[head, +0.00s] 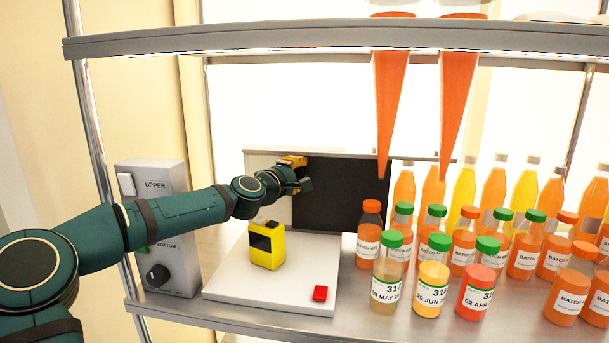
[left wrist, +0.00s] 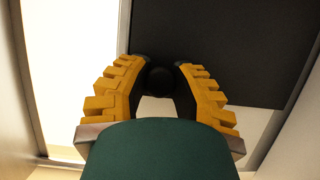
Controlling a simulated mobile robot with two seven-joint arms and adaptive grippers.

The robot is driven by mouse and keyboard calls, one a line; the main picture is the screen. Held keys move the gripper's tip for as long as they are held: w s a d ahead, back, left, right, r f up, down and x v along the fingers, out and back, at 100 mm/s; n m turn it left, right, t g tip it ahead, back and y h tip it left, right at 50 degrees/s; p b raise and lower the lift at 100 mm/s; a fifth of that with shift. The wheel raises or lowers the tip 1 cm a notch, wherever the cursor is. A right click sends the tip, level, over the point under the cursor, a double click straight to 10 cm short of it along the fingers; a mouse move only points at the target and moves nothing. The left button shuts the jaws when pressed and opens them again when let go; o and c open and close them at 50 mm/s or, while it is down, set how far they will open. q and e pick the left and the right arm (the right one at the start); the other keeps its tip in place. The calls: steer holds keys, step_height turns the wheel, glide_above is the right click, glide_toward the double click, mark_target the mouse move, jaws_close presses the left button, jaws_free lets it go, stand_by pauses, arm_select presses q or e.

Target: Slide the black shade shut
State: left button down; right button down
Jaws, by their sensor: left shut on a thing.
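The black shade (head: 340,196) is a dark flat panel in a pale frame at the back of the white platform (head: 225,289). It covers the middle and right of the frame; a pale strip at its left is uncovered. My left gripper (head: 299,174) is at the shade's upper left edge. In the left wrist view the shade (left wrist: 225,40) fills the upper middle and right. My right gripper is not in view.
A yellow device (head: 267,247) stands on the platform, with a red button (head: 320,293) at its front right. A grey control box (head: 158,225) stands at left. Several juice bottles (head: 433,288) crowd the right, and two orange cones (head: 388,110) hang from the upper shelf (head: 300,38).

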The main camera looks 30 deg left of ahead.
arm_select(q)
steer(key=c, duration=0.7)
jaws_free()
steer(key=shift+s, duration=0.1)
steer(key=shift+s+a, duration=0.2)
steer(key=shift+s, duration=1.8)
steer(key=shift+s+a, duration=0.25)
steer(key=shift+s, duration=1.7)
steer(key=shift+s+a, duration=0.2)
steer(key=shift+s, duration=1.8)
